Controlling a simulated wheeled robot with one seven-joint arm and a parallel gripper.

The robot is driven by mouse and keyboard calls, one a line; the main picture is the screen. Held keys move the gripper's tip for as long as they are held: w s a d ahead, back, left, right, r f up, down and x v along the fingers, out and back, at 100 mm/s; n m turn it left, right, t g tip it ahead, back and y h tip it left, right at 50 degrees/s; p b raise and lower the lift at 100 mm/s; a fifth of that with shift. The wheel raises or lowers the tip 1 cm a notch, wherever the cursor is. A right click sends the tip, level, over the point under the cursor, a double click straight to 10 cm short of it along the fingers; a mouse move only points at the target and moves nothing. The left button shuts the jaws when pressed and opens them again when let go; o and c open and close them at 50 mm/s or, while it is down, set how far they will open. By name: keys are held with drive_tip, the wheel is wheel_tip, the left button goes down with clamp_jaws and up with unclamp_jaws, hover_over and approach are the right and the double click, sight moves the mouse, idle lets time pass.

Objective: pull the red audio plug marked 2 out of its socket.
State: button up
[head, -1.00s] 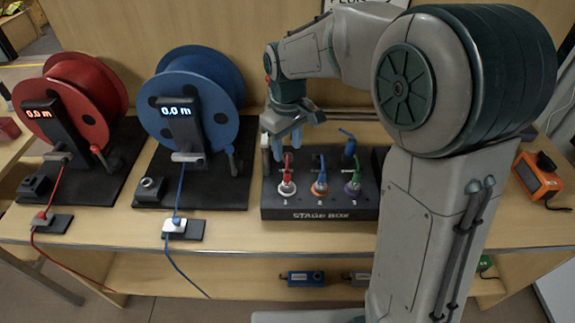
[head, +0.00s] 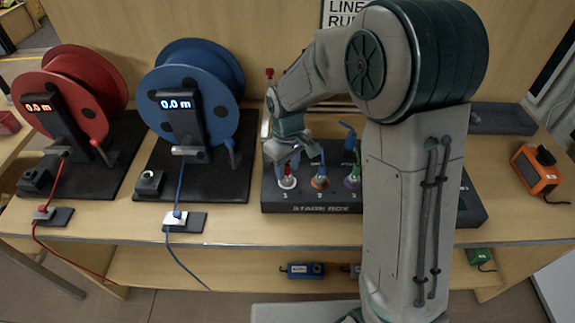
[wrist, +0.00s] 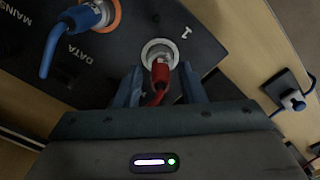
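A red plug (wrist: 160,74) sits in a pale-ringed socket (wrist: 157,53) in the wrist view, and its cable bends towards me. A mark like a 1 stands beside this socket; I see no 2 on the plug. In the head view the red plug (head: 287,175) is at the left of the stage box (head: 318,209). My gripper (wrist: 161,82) is open, with one finger on each side of the red plug and gaps showing. In the head view my gripper (head: 291,156) is low over the box's left end and hides part of it.
A blue plug (wrist: 87,15) is in an orange-ringed socket beside the red one. A green plug (head: 354,172) stands farther right. A blue reel (head: 197,90) and a red reel (head: 85,85) stand left of the box. My arm hides the box's right part.

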clamp_jaws()
drive_tip(key=c, duration=0.6)
unclamp_jaws()
clamp_jaws()
drive_tip(key=shift+r+p, duration=1.15)
drive_tip(key=shift+r, duration=0.45)
drive_tip(key=shift+r+p, duration=0.95)
drive_tip(key=shift+r, duration=0.45)
